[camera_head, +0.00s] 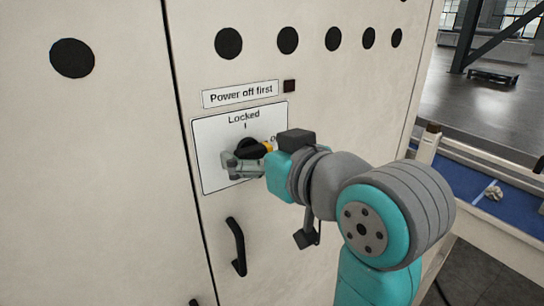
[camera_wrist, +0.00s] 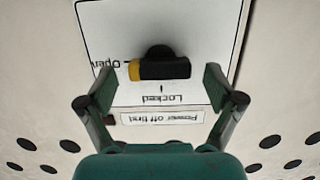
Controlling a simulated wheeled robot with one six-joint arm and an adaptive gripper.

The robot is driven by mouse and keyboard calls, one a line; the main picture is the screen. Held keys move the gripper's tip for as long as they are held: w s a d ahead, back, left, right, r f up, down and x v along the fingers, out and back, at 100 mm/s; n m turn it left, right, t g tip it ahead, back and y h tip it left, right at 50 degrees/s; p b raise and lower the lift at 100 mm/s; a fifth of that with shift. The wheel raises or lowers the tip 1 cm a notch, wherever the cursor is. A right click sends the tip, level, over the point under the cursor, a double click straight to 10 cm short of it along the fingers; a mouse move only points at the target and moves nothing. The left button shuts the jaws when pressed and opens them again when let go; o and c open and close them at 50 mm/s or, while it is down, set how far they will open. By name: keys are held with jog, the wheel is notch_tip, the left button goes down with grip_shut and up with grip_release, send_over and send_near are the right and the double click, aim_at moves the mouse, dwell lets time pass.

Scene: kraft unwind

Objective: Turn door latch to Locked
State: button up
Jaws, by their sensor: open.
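The door latch is a black knob with a yellow tip (camera_head: 250,148) on a white label plate (camera_head: 210,181) on the cabinet door. It also shows in the wrist view (camera_wrist: 163,69), which is upside down. The knob's bar lies sideways, its yellow tip towards the word "Open". The word "Locked" (camera_head: 244,117) stands above the knob in the head view. My gripper (camera_head: 238,164) is in front of the plate. In the wrist view its open fingers (camera_wrist: 159,86) stand at either end of the bar, with a gap visible on each side. Contact in depth cannot be told.
Round black holes run along the top of the cabinet. A blue-surfaced bench (camera_head: 470,178) is at the right.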

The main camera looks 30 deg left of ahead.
jog(key=shift+w+a+f, duration=0.1)
jog(key=shift+w+a, duration=0.05)
jog(key=shift+a, duration=0.3)
jog(key=c, duration=1.2)
jog(key=n+t, duration=0.1)
jog(key=n, duration=0.2)
jog(key=shift+n+h, duration=0.3)
jog(key=shift+n, duration=0.1)
jog(key=n, duration=0.2)
jog(key=n+t, duration=0.1)
jog(key=n, duration=0.1)
jog(key=shift+s+f, duration=0.15)
jog(key=shift+s, duration=0.05)
